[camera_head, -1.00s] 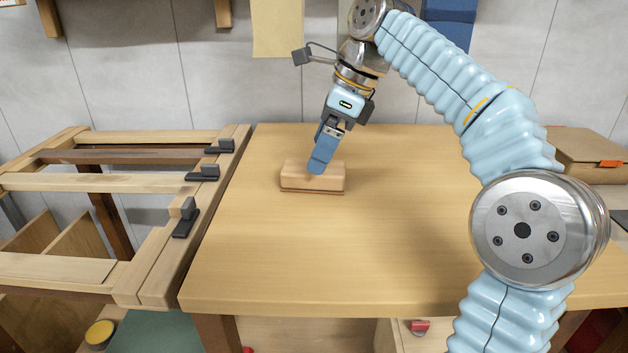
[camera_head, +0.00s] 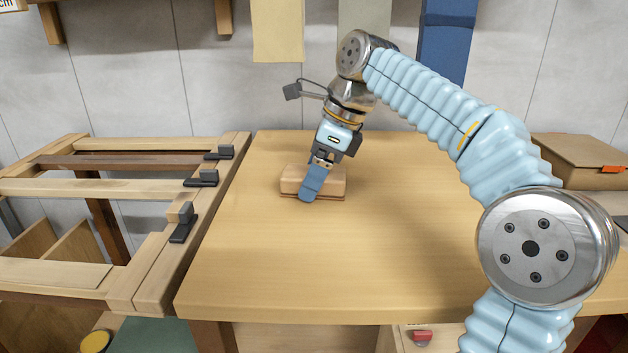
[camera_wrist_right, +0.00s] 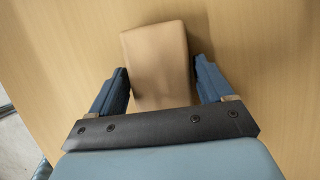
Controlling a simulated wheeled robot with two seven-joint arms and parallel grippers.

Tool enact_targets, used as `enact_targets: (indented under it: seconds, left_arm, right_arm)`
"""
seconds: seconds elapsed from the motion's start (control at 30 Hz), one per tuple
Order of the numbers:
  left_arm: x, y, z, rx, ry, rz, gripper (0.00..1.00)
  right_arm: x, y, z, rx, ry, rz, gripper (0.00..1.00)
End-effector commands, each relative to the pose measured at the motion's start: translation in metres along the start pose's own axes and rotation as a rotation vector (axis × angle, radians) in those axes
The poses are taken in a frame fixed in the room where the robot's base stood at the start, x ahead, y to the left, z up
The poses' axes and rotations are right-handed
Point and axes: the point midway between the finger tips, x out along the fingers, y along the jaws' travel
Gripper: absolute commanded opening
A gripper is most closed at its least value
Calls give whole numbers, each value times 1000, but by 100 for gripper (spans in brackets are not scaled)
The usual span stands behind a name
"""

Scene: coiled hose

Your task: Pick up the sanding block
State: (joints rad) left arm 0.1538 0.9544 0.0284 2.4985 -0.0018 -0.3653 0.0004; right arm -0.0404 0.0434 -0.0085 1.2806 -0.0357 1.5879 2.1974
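The sanding block (camera_head: 329,182), a light wooden block with a darker base edge, lies flat on the workbench top. My right gripper (camera_head: 310,196) is down at the block, with one blue finger in front of its near side in the head view. In the right wrist view the block (camera_wrist_right: 158,62) lies between the two blue fingers of my right gripper (camera_wrist_right: 161,84). The fingers are apart, one on each side, with a small gap showing at the left; contact on the right is unclear. My left gripper is not in view.
The wooden workbench (camera_head: 400,270) is clear around the block. A wooden frame with black clamps (camera_head: 183,222) stands at the left edge. A brown box (camera_head: 585,160) sits at the far right. A tiled wall with hanging sheets (camera_head: 278,30) is behind.

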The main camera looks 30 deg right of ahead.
Motion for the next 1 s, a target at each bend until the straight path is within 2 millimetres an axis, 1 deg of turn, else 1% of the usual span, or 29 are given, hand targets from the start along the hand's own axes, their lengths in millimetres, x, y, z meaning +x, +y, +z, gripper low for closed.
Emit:
enact_targets:
  seconds: [0.03, 0.2, 0.23, 0.27, 0.57, 0.67, 0.77, 0.87, 1.0]
  left_arm:
    - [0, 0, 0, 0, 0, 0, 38]
    - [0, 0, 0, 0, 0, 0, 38]
    - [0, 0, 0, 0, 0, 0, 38]
    - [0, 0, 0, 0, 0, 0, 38]
    - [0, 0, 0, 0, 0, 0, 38]
    - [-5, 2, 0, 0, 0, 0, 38]
    - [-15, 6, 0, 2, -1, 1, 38]
    - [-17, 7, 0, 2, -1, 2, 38]
    - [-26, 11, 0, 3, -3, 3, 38]
  right_arm:
    - [0, 0, 0, 0, 0, 0, 72]
    - [0, 0, 0, 0, 0, 0, 46]
    - [0, 0, 0, 0, 0, 0, 41]
    - [0, 0, 0, 0, 0, 0, 39]
    - [-3, 0, 2, 0, -1, -1, 39]
    - [-14, 0, 6, -1, -1, -1, 39]
    - [-34, -1, 15, -1, -3, -2, 39]
    - [-53, 18, 24, -6, -5, -3, 39]
    - [-86, 48, 39, -6, -5, -2, 39]
